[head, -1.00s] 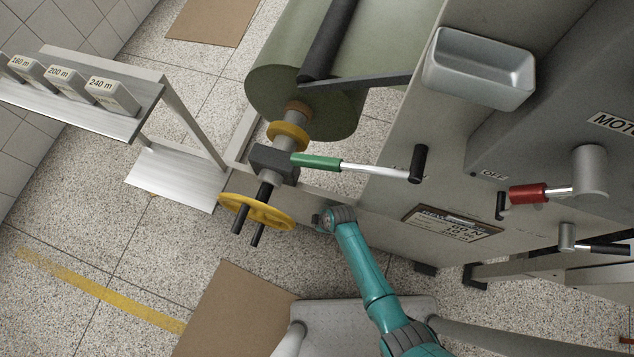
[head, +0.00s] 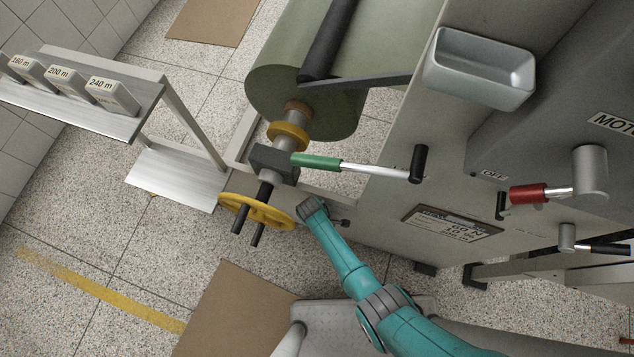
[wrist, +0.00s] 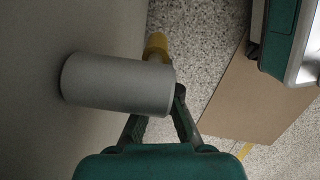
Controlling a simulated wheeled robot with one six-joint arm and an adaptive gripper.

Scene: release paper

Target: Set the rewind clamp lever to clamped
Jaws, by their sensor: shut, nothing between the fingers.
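In the wrist view a grey cylindrical hub (wrist: 115,85) sticks out from a grey machine wall. A yellow grip (wrist: 157,46) shows just behind its far end and may belong to a lever on that hub. My gripper (wrist: 160,112) is at the hub's near side, shut and empty; its tips are partly hidden by the hub. I cannot tell whether it touches. In the head view my wrist (head: 312,207) is below the machine's edge, hiding the fingers. A green-sleeved lever (head: 318,162) with a black end points right from the shaft block (head: 272,163). No readable label names the clamp lever.
A yellow handwheel (head: 258,211) is just left of my wrist. A large green roll (head: 310,105) is above. A red-sleeved lever (head: 528,193) and a grey tray (head: 480,68) are on the machine. A metal shelf (head: 90,112) stands left.

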